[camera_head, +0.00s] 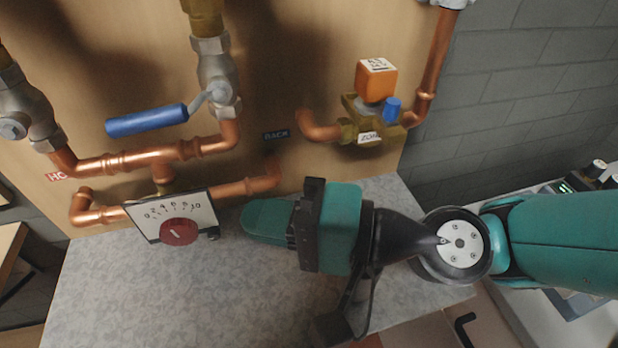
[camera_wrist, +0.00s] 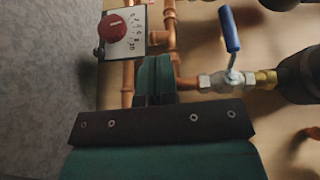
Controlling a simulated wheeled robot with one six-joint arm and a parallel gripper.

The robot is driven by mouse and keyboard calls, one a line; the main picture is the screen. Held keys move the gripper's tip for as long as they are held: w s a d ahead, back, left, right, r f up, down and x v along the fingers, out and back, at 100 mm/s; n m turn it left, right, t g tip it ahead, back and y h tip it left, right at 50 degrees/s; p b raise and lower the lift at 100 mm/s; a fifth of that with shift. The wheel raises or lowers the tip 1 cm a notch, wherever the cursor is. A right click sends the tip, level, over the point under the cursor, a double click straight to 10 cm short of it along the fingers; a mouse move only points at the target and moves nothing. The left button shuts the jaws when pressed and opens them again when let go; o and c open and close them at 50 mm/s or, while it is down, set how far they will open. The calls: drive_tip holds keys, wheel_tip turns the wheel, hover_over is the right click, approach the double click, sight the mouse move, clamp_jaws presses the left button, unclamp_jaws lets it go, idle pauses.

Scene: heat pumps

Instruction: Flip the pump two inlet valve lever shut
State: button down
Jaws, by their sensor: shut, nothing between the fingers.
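A valve (camera_head: 218,78) with a blue lever (camera_head: 146,120) sits on a vertical pipe run at upper left in the head view. The lever points left, crosswise to the pipe. In the wrist view the blue lever (camera_wrist: 229,28) points up from the valve body (camera_wrist: 226,82), to the right of my fingers. My gripper (camera_head: 262,221) is shut and empty, below and right of the lever and apart from it. Its closed fingertips (camera_wrist: 155,75) show mid-frame in the wrist view. No label naming pump two is readable.
A dial plate with a red knob (camera_head: 179,232) stands just left of my fingertips. Copper pipes (camera_head: 150,160) run between lever and dial. A second valve (camera_head: 22,112) is at far left, its lever not visible. An orange-topped zone valve (camera_head: 376,80) is at right. The grey surface (camera_head: 120,300) is clear.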

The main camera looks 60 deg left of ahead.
idle(0.4)
drive_tip(key=w+d+r+t+h+p, duration=0.1)
drive_tip(key=w+d+r+t+h, duration=0.2)
drive_tip(key=w+d, duration=0.55)
drive_tip(key=w+d+r+t+p, duration=0.1)
drive_tip(key=w+d+r+t, duration=0.2)
drive_tip(key=w+d+t, duration=0.55)
drive_tip(key=d+m+t+h, duration=0.1)
drive_tip(key=d+m+h, duration=0.2)
drive_tip(key=d, duration=1.8)
drive_tip(key=shift+s+d+h+p, duration=0.4)
drive_tip(key=shift+s+h+p, duration=0.05)
drive_tip(key=shift+h, duration=0.35)
